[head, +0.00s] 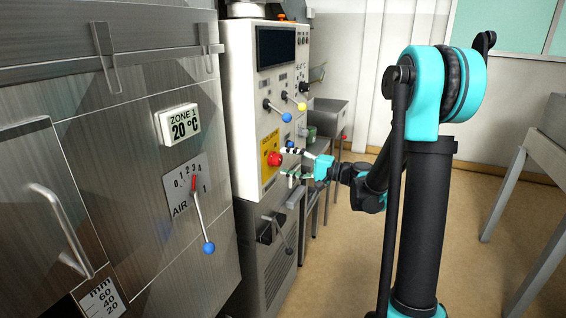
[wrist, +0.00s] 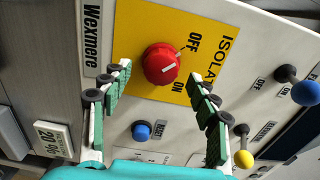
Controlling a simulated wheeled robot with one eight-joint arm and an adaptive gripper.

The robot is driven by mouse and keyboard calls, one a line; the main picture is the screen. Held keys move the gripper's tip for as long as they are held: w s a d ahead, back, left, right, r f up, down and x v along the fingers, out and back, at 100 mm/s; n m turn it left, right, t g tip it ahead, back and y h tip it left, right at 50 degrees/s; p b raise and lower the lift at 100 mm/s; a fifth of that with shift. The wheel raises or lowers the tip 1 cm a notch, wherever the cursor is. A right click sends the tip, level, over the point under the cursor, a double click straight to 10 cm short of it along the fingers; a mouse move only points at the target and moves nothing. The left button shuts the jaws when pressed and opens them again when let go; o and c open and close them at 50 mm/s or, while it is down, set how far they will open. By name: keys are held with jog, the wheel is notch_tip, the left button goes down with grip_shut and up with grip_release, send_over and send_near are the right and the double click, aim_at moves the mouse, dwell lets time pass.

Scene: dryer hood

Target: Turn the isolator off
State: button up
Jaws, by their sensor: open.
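The isolator is a red rotary knob (wrist: 161,63) on a yellow plate marked ISOLATOR, OFF and ON. In the wrist view a short white mark on its face points rightward; I cannot tell exactly which label it lines up with. In the head view the red knob (head: 274,159) sits low on the white control panel. My gripper (head: 286,163) is open just in front of it. In the wrist view my gripper (wrist: 160,74) has one finger on each side, with the knob ahead between the fingertips. I see no contact.
A blue button (wrist: 141,131) lies below the knob in the wrist view. Levers with a blue ball (wrist: 304,92) and a yellow ball (wrist: 243,159) stick out at its right. In the head view an air lever (head: 208,247) is on the steel front. Open floor lies to the right.

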jog(key=v, duration=0.9)
jog(key=shift+s+d, duration=0.15)
jog(key=shift+d, duration=0.15)
